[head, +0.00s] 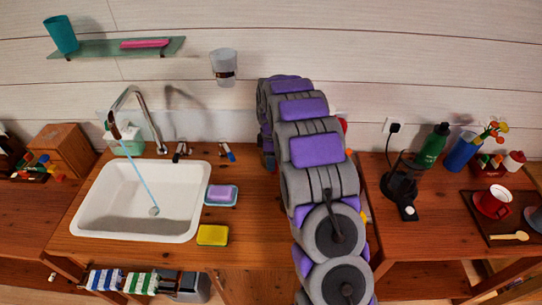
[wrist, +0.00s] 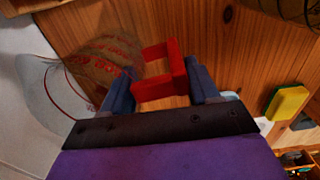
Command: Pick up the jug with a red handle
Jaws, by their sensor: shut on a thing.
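The jug (wrist: 103,62) shows in the wrist view as a see-through body with red lettering, in front of the wooden counter and the white basin. Its square red handle (wrist: 174,70) sits between the two blue fingers of my gripper (wrist: 160,88), which is shut on it. The jug body lies to the left of the fingers. I cannot tell whether its base touches the counter. In the head view my arm hides the gripper and most or all of the jug.
A white sink (head: 185,222) with a running tap (head: 137,110) is left of my arm. A purple sponge (head: 222,193) and a yellow sponge (head: 212,235) lie beside it.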

